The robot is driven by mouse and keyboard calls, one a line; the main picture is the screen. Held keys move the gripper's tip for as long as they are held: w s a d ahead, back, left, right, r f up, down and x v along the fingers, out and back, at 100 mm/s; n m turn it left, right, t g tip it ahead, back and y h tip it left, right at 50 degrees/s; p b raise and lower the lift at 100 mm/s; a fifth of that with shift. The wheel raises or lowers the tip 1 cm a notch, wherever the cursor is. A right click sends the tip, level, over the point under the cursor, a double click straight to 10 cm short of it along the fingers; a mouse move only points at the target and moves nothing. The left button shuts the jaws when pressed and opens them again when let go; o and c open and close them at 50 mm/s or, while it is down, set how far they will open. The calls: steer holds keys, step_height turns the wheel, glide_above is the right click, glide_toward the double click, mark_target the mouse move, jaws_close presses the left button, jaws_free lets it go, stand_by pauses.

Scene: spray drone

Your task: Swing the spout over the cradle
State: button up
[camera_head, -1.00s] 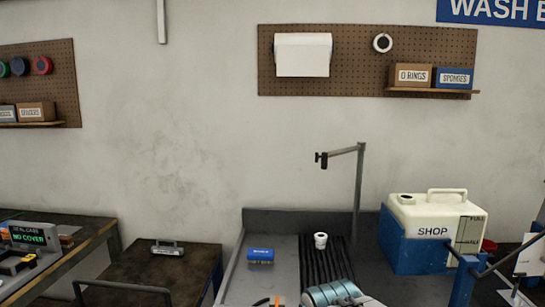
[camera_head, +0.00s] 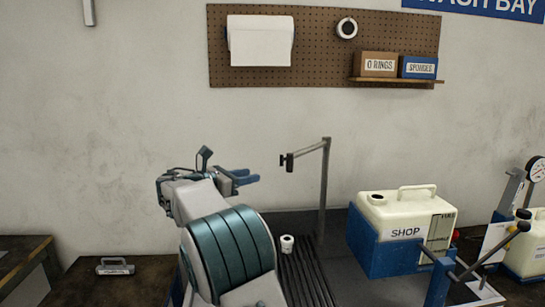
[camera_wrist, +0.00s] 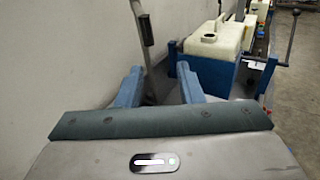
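The spout is a thin grey swing arm (camera_head: 310,147) on an upright post (camera_head: 324,190), with a dark nozzle (camera_head: 287,162) at its left end. My gripper (camera_head: 252,177) is raised left of the nozzle, its blue fingers pointing toward it, apart in the picture. In the wrist view my gripper (camera_wrist: 159,74) is open and empty. The nozzle (camera_wrist: 147,30) shows beyond the fingers there, above the gap. A small white cup-like piece (camera_head: 287,243) stands on a dark ribbed strip (camera_head: 303,275) below the spout. I cannot tell whether this is the cradle.
A cream tank marked SHOP (camera_head: 408,215) sits in a blue holder (camera_head: 378,250) right of the post. A dark table (camera_head: 85,285) with a small grey handled item (camera_head: 115,266) is at left. A pegboard (camera_head: 325,30) hangs behind. Wall space left of the spout is clear.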

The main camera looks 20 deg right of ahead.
steer(key=w+r+p+x, duration=0.2)
steer(key=p+x, duration=0.1)
steer(key=x, duration=1)
steer(key=shift+n+t+h, duration=0.3)
steer(key=shift+n+h, duration=0.1)
steer(key=shift+r, duration=0.1)
jaws_close()
